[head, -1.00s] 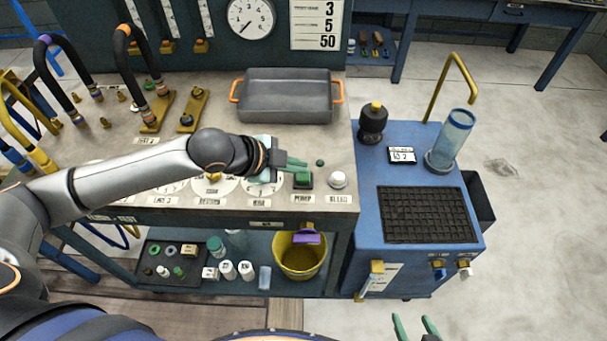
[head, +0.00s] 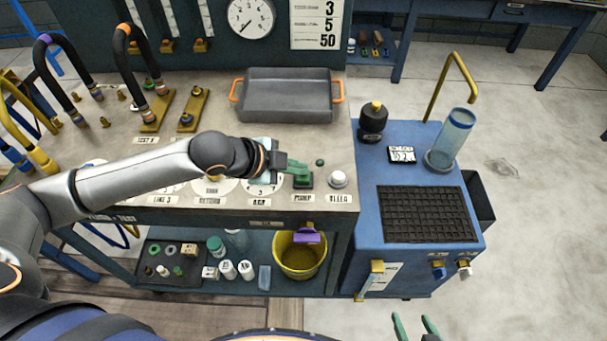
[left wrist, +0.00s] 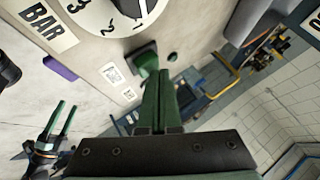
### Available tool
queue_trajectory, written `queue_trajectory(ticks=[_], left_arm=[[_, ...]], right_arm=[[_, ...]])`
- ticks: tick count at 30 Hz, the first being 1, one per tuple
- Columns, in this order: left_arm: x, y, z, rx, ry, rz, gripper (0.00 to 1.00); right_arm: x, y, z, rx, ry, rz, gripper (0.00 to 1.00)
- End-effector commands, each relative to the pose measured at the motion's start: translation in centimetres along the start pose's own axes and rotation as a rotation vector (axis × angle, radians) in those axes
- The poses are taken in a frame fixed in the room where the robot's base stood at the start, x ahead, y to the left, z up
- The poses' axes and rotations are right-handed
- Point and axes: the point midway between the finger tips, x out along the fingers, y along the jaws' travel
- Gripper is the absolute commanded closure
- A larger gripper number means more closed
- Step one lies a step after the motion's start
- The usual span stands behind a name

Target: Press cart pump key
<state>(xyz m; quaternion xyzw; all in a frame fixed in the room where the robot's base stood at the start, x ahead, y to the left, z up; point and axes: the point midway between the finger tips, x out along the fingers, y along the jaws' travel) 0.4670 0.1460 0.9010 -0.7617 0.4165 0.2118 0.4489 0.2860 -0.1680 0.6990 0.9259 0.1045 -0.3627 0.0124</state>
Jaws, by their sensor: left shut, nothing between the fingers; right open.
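The pump key (head: 303,183) is a green block on the cart's top panel, above a label that reads PUMP. My left gripper (head: 304,168) has its green fingers together with nothing between them. Its fingertips are right at the key and cover part of it in the head view. In the left wrist view the key (left wrist: 147,58) shows just beyond the shut fingertips (left wrist: 160,76). I cannot tell whether they touch. My right gripper (head: 415,326) is open and empty at the bottom edge, far from the key.
A white bleed knob (head: 338,179) stands right of the key, and a small green button (head: 320,162) behind it. A grey tray (head: 287,96) with orange handles sits at the back. The blue unit (head: 362,212) stands to the right. Dials lie under my left forearm.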

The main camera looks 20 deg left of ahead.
Motion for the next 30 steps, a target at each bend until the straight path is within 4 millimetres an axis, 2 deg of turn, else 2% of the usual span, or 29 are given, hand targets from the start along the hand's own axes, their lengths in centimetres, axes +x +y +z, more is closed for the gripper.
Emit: queue_trajectory(ticks=[10, 22, 30], left_arm=[[0.0, 0.0, 0.0, 0.0, -0.001, 0.001, 1.0], [-1.2, -0.8, -0.9, 0.0, 0.0, 0.001, 1.0], [-1.1, -0.8, -0.8, 0.0, 0.0, 0.001, 1.0]], right_arm=[[-0.1, 0.0, -0.2, 0.0, 0.0, 0.0, 0.29], [-1.6, -0.1, -1.8, 0.0, 0.0, 0.0, 0.29], [-1.6, -0.1, -1.8, 0.0, 0.001, 0.0, 0.29]])
